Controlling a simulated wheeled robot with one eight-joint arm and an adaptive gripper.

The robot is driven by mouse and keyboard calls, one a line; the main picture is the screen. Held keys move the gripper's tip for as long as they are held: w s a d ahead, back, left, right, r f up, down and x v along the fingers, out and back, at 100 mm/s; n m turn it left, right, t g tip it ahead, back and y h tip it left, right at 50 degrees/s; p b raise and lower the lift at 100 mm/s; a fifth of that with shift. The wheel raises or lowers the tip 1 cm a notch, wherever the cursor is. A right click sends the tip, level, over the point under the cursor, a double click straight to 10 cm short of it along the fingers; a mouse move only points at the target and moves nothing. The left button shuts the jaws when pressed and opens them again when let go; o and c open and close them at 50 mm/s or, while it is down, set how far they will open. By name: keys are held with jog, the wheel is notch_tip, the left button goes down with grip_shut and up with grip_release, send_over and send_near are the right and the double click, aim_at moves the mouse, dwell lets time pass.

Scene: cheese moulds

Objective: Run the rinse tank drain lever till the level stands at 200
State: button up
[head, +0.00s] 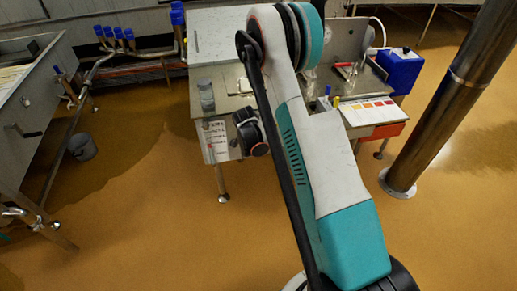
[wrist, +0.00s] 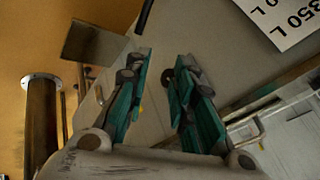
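My gripper (wrist: 166,60) is open in the wrist view, its two green-and-grey fingers apart with nothing between them. Behind the fingers is a pale grey panel (wrist: 215,70) with a white label (wrist: 284,20) reading "350 L" and part of another line. I cannot tell whether this panel belongs to the rinse tank. A thin dark rod (wrist: 145,15) shows at the top, and a bent metal bar (wrist: 245,135) at the right; I cannot tell whether either is the drain lever. No level reading is legible. In the head view my arm hides my gripper and part of the bench.
A steel pillar (head: 452,95) stands right, a vat (head: 28,110) left. Foreground floor is open.

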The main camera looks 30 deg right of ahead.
jog(key=w+d+f+b, duration=0.1)
jog(key=w+d+f, duration=0.1)
jog(key=f, duration=0.4)
jog(key=w+d+f+m+b, duration=0.1)
jog(key=w+d+f+b, duration=0.1)
jog(key=f, duration=0.4)
jog(key=w+d+f+m+b, duration=0.1)
jog(key=d+f, duration=0.2)
jog(key=f, duration=0.4)
jog(key=shift+w, duration=0.4)
grip_shut()
